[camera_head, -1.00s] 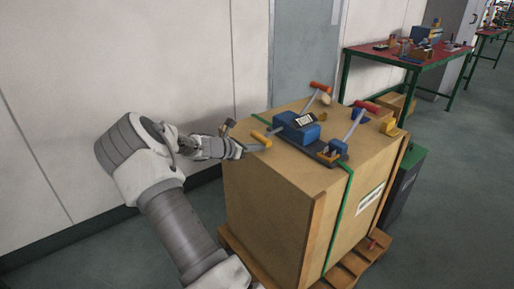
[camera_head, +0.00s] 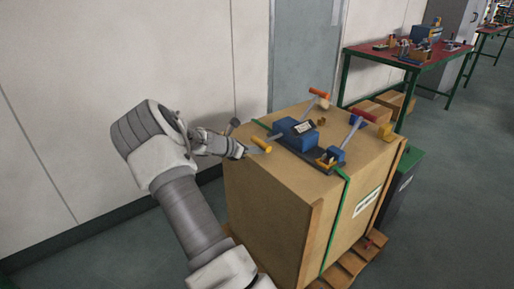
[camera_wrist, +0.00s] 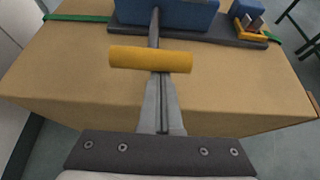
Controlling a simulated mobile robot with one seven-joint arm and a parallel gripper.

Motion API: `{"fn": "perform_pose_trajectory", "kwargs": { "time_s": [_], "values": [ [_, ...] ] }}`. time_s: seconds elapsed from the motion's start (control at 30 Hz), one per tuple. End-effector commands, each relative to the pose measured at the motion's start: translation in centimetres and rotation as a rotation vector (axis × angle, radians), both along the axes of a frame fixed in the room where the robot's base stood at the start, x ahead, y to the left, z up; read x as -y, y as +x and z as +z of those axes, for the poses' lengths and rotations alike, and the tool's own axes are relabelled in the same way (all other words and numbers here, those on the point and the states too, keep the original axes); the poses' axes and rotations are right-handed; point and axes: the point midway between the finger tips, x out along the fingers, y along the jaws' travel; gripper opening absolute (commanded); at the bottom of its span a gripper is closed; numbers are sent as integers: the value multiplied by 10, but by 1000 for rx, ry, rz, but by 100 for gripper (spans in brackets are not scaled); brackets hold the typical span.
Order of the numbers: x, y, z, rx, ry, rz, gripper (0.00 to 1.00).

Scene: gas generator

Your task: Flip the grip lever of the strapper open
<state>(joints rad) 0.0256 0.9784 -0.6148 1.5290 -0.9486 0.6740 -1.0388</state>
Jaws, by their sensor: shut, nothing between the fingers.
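The strapper, with a blue body (camera_head: 297,132) on a dark base, sits on top of a large cardboard box. It also shows in the wrist view (camera_wrist: 185,14). A lever with a yellow cylindrical handle (camera_head: 261,144) sticks out from it toward my gripper. Two more levers carry an orange handle (camera_head: 319,93) and a red handle (camera_head: 362,117); which is the grip lever is not marked. My gripper (camera_head: 242,151) is shut and empty, close beside the yellow handle. In the wrist view the yellow handle (camera_wrist: 150,59) crosses in front of my fingertips (camera_wrist: 161,82); contact cannot be told.
The box (camera_head: 262,205) stands on a wooden pallet (camera_head: 348,268), with a green strap (camera_head: 335,220) around it. A dark bin with a green lid (camera_head: 408,172) stands at its right. A wall is close behind my arm. A red-topped table (camera_head: 405,54) stands behind.

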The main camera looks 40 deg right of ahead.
Motion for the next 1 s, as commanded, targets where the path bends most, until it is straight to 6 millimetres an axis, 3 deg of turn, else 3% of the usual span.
{"fn": "perform_pose_trajectory", "kwargs": {
  "time_s": [0.03, 0.2, 1.0],
  "values": [
    [1, -1, 11, 2, 15, -3, 0],
    [2, -1, 23, 12, 84, -3, 0],
    [14, -3, 72, 58, 490, -6, 0]
  ]
}}
